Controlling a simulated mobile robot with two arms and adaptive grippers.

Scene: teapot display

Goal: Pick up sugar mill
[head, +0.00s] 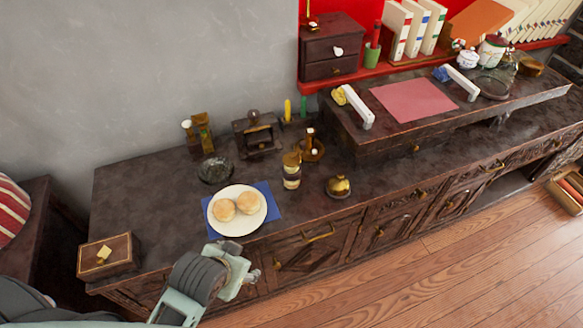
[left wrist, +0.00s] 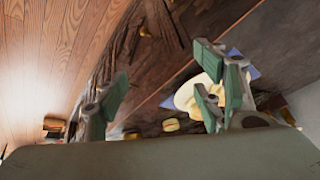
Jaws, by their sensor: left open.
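The likely sugar mill (head: 291,172) is a small upright jar with a brass-coloured top and a dark and pale body. It stands on the dark wooden counter, right of a white plate (head: 222,228) with two round pastries. My left gripper (head: 243,278) is open and empty at the counter's front edge, below the plate and apart from the jar. In the left wrist view its green fingers (left wrist: 165,95) are spread, with the plate (left wrist: 187,96) partly behind one finger. I cannot make out the mill there. My right gripper is not in view.
A brass bell (head: 338,187) stands right of the jar. A brass candle holder (head: 311,147), a dark box-shaped grinder (head: 257,134) and a dark bowl (head: 215,171) stand behind. A wooden box (head: 109,256) sits at the left end. The counter's front right is clear.

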